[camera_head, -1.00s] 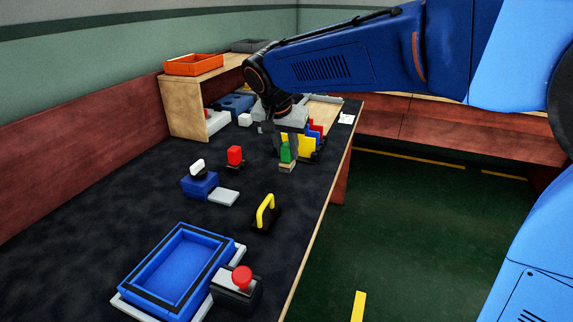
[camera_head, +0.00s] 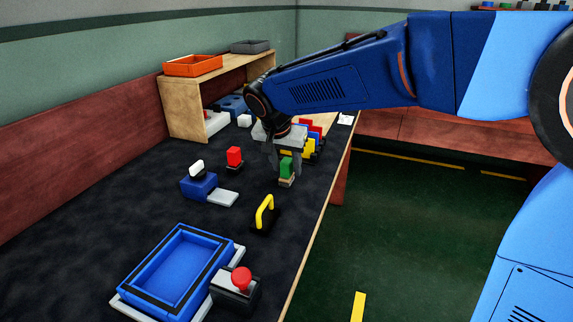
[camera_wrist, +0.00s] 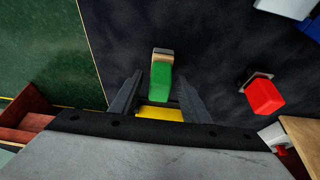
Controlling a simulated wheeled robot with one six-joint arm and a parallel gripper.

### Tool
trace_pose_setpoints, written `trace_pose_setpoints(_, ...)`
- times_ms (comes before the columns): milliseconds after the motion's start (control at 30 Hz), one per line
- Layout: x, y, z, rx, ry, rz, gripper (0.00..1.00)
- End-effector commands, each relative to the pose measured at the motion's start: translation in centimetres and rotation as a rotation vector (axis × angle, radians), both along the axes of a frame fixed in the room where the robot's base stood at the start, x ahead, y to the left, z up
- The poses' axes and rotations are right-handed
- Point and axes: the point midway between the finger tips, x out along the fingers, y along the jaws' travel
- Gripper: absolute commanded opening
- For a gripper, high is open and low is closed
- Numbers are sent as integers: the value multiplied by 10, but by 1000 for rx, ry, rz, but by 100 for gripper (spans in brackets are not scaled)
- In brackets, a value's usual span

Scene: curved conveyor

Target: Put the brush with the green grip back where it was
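The brush with the green grip (camera_head: 287,167) has a pale base and appears to stand upright on the dark worktop, near its right edge. It also shows in the wrist view (camera_wrist: 161,82). My gripper (camera_head: 284,170) is over it, pointing down, with one finger on each side. In the wrist view my gripper (camera_wrist: 159,80) shows a gap between each finger and the green grip, so it is open. The brush's lower end is partly hidden in the wrist view by its own grip.
A red-gripped item (camera_head: 235,156) stands to the left. A white-gripped item on a blue block (camera_head: 199,187) and a yellow handle (camera_head: 265,212) are nearer. Yellow, blue and red pieces (camera_head: 309,147) stand just behind my gripper. A blue tray (camera_head: 176,268) and red button (camera_head: 242,279) lie in front.

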Motion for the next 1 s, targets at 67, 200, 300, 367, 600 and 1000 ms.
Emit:
trace_pose_setpoints(67,0,0,0,0,0,0,42)
trace_pose_setpoints(200,0,0,0,0,0,0,42)
trace_pose_setpoints(300,0,0,2,1,0,0,42)
trace_pose_setpoints(367,-1,1,6,1,-2,1,42)
trace_pose_setpoints(600,-14,6,40,3,-3,2,42)
trace_pose_setpoints(1000,-39,15,102,1,-2,1,42)
